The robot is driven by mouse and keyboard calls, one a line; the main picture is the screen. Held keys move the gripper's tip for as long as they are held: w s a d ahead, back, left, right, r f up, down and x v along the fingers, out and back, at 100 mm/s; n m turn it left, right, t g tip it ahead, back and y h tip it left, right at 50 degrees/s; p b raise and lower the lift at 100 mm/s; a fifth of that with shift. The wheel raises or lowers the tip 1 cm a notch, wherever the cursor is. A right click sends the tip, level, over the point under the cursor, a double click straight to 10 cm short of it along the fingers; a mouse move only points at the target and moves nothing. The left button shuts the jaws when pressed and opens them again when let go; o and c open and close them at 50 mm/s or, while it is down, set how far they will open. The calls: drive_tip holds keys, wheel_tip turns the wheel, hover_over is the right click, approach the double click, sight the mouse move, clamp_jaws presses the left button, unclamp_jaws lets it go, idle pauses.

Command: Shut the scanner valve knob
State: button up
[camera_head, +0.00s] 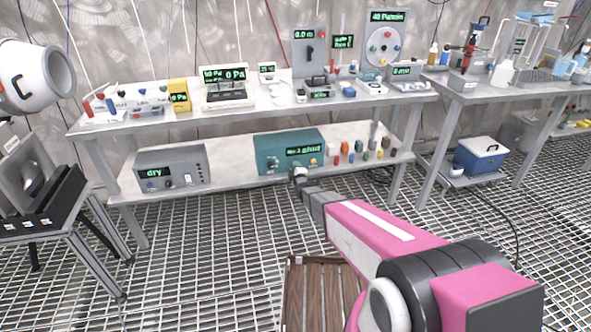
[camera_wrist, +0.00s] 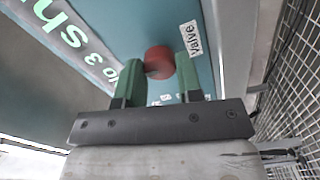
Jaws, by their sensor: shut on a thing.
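The teal scanner box (camera_head: 268,148) sits on the lower shelf, with a green-lettered display that appears to read "No.3 shut". In the wrist view the display (camera_wrist: 75,37) shows "No 3 sh" before the picture's edge cuts it off. The red-brown round valve knob (camera_wrist: 158,59) stands out from the teal face beside a white "Valve" label (camera_wrist: 190,39). My gripper (camera_head: 299,173) is at the lower front of the box. Its two green fingers are on either side of the knob and shut on it. My gripper blocks part of the box's front in the head view.
A grey box (camera_head: 172,167) with a "dry" display stands to the left on the lower shelf. Several small coloured blocks (camera_head: 357,150) stand to the right. The upper bench (camera_head: 215,117) overhangs this shelf. A wooden slatted stool (camera_head: 312,292) stands below my arm.

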drive_tip(key=shift+n, duration=0.3)
drive_tip(key=o, duration=0.9)
drive_tip(key=shift+s, duration=0.1)
drive_tip(key=v, duration=1)
drive_tip(key=shift+s, duration=0.3)
drive_tip(key=shift+d, duration=0.1)
